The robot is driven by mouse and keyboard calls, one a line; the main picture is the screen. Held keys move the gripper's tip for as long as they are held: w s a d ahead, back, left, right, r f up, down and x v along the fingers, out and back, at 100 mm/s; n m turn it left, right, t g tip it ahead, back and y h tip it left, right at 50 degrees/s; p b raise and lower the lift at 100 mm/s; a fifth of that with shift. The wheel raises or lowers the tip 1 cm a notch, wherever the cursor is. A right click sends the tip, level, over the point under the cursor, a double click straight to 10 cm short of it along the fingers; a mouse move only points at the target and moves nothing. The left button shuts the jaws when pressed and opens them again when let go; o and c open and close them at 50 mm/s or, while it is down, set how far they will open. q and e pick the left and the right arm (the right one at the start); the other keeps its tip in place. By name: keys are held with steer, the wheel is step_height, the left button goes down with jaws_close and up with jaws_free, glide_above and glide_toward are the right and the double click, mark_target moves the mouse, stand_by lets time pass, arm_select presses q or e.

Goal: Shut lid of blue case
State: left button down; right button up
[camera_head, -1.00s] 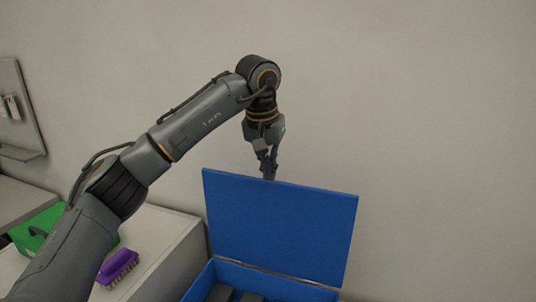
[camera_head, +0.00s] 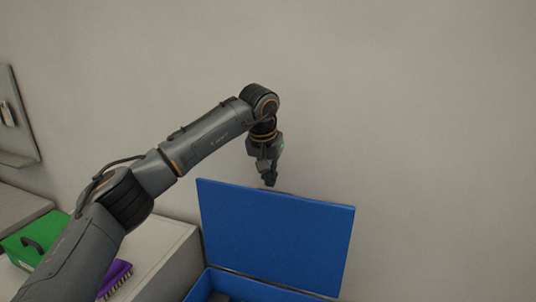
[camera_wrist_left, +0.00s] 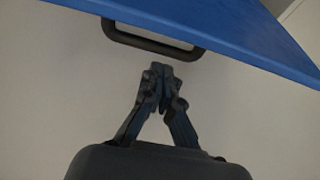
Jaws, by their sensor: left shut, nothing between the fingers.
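The blue case (camera_head: 252,291) stands at the bottom of the head view, with its blue lid (camera_head: 277,234) raised upright. Some dark contents show inside the case at the frame's bottom edge. My left gripper (camera_head: 270,184) is shut and empty, with its fingers pointing down at the lid's top edge, on the far side. In the left wrist view, the shut fingertips (camera_wrist_left: 160,72) are just below a dark handle (camera_wrist_left: 152,38) on the lid's outer face (camera_wrist_left: 215,22). My right gripper is not in view.
A pale counter (camera_head: 165,236) on the left holds a green box (camera_head: 30,240) with a dark handle and a purple brush (camera_head: 118,275). A grey wall panel (camera_head: 14,125) hangs at far left. The wall behind the lid is bare.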

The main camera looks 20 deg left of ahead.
arm_select(q)
steer(key=s, duration=0.2)
steer(key=s+p, duration=0.1)
steer(key=s, duration=0.1)
steer(key=shift+d+r, duration=0.1)
steer(key=shift+r, duration=0.25)
steer(key=shift+w, duration=0.1)
